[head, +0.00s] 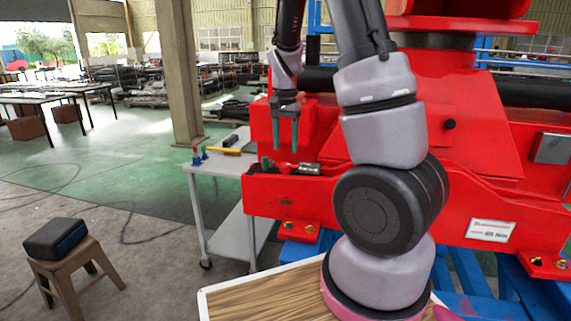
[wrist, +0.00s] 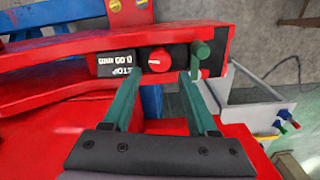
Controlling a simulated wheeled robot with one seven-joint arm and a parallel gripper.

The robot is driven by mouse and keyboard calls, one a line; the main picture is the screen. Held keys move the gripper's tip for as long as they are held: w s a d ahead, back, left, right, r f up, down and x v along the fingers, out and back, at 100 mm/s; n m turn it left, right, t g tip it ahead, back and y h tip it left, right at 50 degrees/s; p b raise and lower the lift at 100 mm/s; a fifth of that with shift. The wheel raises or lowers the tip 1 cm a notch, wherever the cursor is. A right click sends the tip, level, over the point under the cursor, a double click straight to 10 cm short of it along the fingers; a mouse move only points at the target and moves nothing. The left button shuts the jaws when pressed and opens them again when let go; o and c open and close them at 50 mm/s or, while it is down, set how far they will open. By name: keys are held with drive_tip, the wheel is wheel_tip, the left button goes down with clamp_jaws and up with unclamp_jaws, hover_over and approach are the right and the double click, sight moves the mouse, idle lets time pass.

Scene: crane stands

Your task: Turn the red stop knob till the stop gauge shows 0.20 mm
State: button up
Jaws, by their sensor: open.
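The red stop knob (wrist: 159,60) is a round red cap on a dark panel inside the red crane frame. Beside it on the left in the wrist view is the black stop gauge (wrist: 113,63), with white lettering upside down; its small digits look like 0.00 mm. In the head view the gauge (head: 310,169) sits on the red ledge. My gripper (head: 288,145) points down above the ledge, its green fingers apart and empty. In the wrist view my gripper (wrist: 160,84) has one fingertip to each side below the knob, apparently not touching it.
A green cylindrical post (wrist: 201,50) stands close to the knob, near my right fingertip. Red frame walls border the panel. A grey trolley (head: 222,164) with small coloured items stands beside the crane. A stool (head: 75,270) carries a black box. Open floor lies to the left.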

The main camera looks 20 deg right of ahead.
sight(286, 164)
wheel_tip(286, 164, down, 7)
drive_tip(key=shift+r, duration=0.1)
idle(0.3)
clamp_jaws()
